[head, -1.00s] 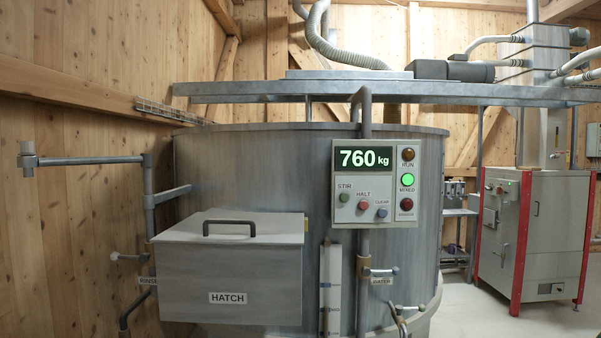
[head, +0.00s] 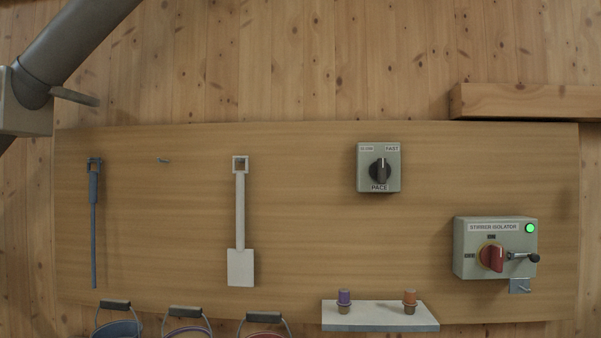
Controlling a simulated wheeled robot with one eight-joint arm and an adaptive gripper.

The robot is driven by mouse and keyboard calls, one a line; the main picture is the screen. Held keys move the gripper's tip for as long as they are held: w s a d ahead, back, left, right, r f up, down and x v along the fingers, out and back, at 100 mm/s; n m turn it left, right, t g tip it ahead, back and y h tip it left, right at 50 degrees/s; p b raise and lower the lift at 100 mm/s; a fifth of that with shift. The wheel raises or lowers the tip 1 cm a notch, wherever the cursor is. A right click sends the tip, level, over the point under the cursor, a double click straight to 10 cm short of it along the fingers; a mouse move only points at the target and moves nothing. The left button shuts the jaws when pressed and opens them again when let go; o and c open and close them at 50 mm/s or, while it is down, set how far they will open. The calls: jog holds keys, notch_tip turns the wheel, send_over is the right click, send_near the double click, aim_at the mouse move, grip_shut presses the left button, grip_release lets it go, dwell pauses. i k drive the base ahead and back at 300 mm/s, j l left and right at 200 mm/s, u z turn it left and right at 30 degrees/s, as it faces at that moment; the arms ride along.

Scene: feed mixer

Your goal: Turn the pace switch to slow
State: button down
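The pace switch (head: 379,171) is a black rotary knob on a small grey-green box labelled PACE, mounted on a wooden board. The box is marked SLOW at its upper left and FAST at its upper right. The knob looks close to upright; I cannot tell for sure which mark it points to.
The stirrer isolator box (head: 496,248) with a red knob and green lamp is at the lower right. A small shelf (head: 380,317) holds two capped items. A white scraper (head: 240,265), a blue tool (head: 94,225) and several buckets (head: 185,326) are to the left. A beam (head: 525,101) juts out at upper right.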

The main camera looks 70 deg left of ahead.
aim_at(379, 170)
jog(key=u, duration=2)
